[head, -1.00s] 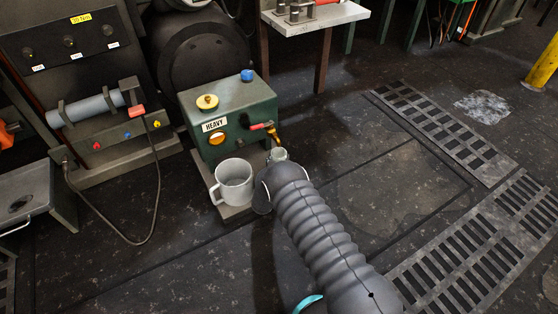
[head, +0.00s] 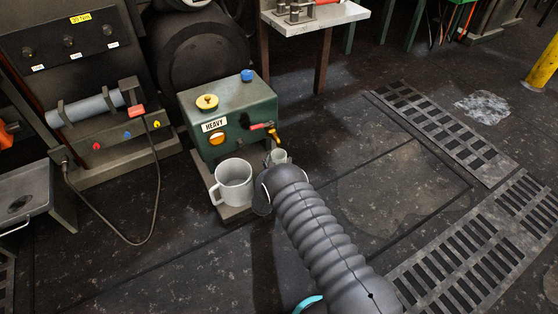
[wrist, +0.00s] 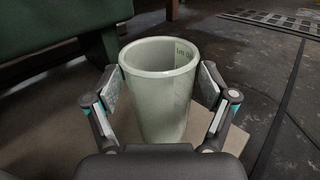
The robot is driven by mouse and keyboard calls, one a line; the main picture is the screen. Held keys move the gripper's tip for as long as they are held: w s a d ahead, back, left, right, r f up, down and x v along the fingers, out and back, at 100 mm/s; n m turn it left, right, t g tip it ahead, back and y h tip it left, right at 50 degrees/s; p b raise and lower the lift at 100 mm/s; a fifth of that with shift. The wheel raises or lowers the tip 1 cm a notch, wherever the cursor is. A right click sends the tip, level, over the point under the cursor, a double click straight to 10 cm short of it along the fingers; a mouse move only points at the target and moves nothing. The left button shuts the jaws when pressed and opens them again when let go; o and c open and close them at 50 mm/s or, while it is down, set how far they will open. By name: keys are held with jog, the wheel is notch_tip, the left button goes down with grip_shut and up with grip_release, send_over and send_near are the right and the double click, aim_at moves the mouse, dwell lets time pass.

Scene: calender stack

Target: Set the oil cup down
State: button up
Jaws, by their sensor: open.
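The oil cup (wrist: 160,100) is a pale grey-green, tapered cup with faint dark lettering near its rim. In the wrist view it is upright between my fingers, its mouth open upward; its base is partly hidden by my gripper. My gripper (wrist: 161,98) is open around the cup, with a finger on each side and small gaps. In the head view the cup's rim (head: 278,156) shows beyond my arm, below and near the brass tap (head: 274,137) of the green tank (head: 232,115) marked HEAVY. My fingers are hidden there.
A white mug (head: 233,183) stands on the tank's low ledge, close left of my wrist. A light plate (wrist: 228,143) lies beneath the cup. A hanging cable (head: 152,215) loops at the left.

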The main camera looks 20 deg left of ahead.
jog(key=shift+s+r, duration=0.1)
jog(key=shift+r, duration=0.1)
jog(key=s, duration=0.7)
jog(key=s+d+p, duration=0.1)
jog(key=s, duration=0.3)
jog(key=shift+s, duration=0.35)
